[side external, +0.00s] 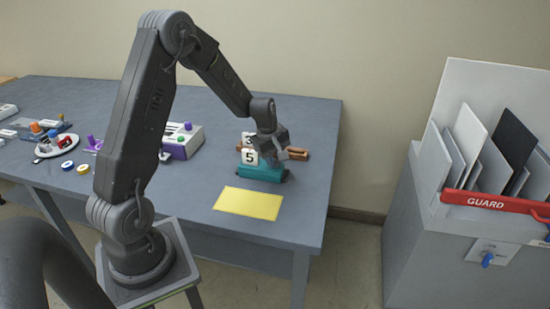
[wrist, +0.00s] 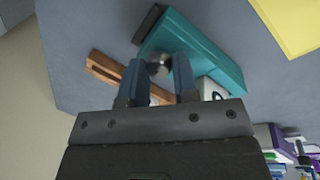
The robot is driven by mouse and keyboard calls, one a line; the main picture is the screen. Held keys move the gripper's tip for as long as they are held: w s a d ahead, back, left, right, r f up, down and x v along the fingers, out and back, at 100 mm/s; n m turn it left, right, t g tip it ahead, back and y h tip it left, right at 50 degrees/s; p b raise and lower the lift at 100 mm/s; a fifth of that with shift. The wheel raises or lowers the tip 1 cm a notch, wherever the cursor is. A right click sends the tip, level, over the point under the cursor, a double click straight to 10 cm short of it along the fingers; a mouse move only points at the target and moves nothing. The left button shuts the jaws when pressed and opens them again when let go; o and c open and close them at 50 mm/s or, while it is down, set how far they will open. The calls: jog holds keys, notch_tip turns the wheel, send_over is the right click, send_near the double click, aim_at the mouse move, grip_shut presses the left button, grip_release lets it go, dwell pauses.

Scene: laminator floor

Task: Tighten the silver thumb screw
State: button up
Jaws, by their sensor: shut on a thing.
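The silver thumb screw (wrist: 159,67) shows in the wrist view at the side of a teal block (wrist: 205,50). My gripper (wrist: 157,72) has its two fingers on either side of the screw and is shut on it. In the side external view, my gripper (side external: 273,150) is at the teal block (side external: 262,173), close to white cards numbered 5 (side external: 250,157) and 3. The screw is hidden there by my gripper.
A yellow sheet (side external: 248,203) lies in front of the block, and a brown wooden piece (side external: 298,154) lies behind it. A white and purple device (side external: 183,139) stands to the left. A grey bin with a red GUARD bar (side external: 497,203) stands off the table at right.

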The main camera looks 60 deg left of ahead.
jog(key=shift+m, duration=0.3)
jog(key=m, duration=0.3)
jog(key=shift+a+m+h, duration=0.1)
jog(key=shift+m+h, duration=0.3)
jog(key=m, duration=0.4)
jog(key=shift+w+a+g+h, duration=0.1)
jog(key=shift+g+h, duration=0.2)
jog(key=shift+h, duration=0.1)
jog(key=m, duration=0.5)
jog(key=shift+w+g+h, duration=0.1)
jog(key=shift+g+h, duration=0.2)
jog(key=shift+g, duration=0.1)
jog(key=shift+w+m+g, duration=0.1)
jog(key=shift+m+g, duration=0.4)
jog(key=shift+m, duration=1.8)
jog(key=o, duration=0.9)
